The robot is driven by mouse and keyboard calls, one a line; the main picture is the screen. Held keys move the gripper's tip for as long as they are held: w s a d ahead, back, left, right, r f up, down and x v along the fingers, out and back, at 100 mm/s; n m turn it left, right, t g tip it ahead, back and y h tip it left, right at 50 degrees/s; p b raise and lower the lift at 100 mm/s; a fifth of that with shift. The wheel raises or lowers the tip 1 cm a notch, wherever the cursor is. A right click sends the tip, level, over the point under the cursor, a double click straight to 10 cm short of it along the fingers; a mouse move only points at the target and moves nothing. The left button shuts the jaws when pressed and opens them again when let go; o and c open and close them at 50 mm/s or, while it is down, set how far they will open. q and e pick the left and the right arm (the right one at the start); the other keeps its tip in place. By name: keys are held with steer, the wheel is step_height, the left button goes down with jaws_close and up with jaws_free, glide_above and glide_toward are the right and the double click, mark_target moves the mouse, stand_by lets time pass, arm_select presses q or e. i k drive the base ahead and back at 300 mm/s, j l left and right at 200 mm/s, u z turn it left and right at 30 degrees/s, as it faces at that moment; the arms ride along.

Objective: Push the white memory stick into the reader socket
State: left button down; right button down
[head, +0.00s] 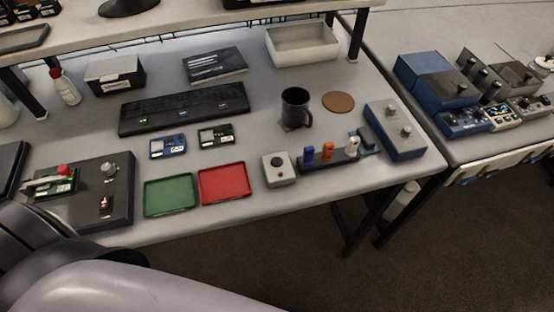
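Neither gripper is in view. A large part of my own arm fills the lower left corner.
A green tray (170,195) and a red tray (224,184) lie near the front edge. A grey button box (279,169), dark mug (296,108) and blue box (396,131) stand around the rack. A dark fixture (118,190) is at left.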

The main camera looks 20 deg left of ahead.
mark_target(354, 142)
steer(key=u, duration=1.65)
steer(key=k+l, duration=0.5)
steer(key=l, duration=0.15)
